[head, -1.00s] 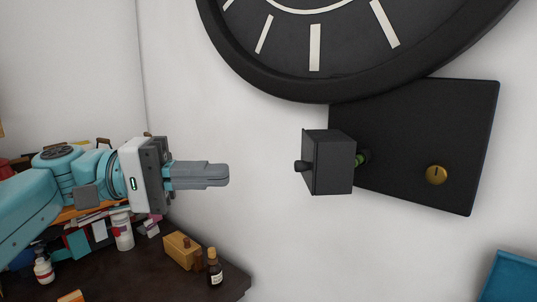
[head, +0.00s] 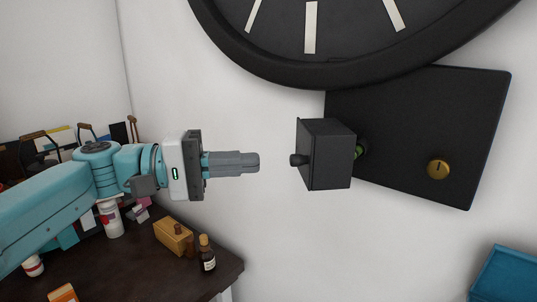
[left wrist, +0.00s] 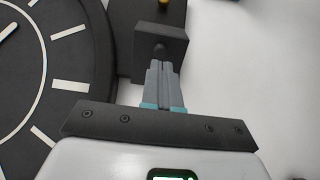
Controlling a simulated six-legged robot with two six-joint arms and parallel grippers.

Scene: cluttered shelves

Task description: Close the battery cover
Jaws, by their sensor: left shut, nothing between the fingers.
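The battery cover (head: 328,155) is a dark box-like flap with a small round knob on its left side. It stands out from the black panel (head: 430,115) under the clock, so it is open, with something green (head: 360,150) showing behind it. My left gripper (head: 257,162) is shut and empty, pointing right at the knob with a small gap in the head view. In the left wrist view the shut fingers (left wrist: 162,66) point at the cover (left wrist: 161,44), just below its knob in the picture. My right gripper is out of view.
A large black clock (head: 330,70) hangs above the panel on the white wall. A brass knob (head: 438,169) sits on the panel. A dark desk (head: 190,270) at lower left holds a brown bottle (head: 207,255), a wooden block (head: 173,236) and clutter. A blue object (head: 505,275) is at lower right.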

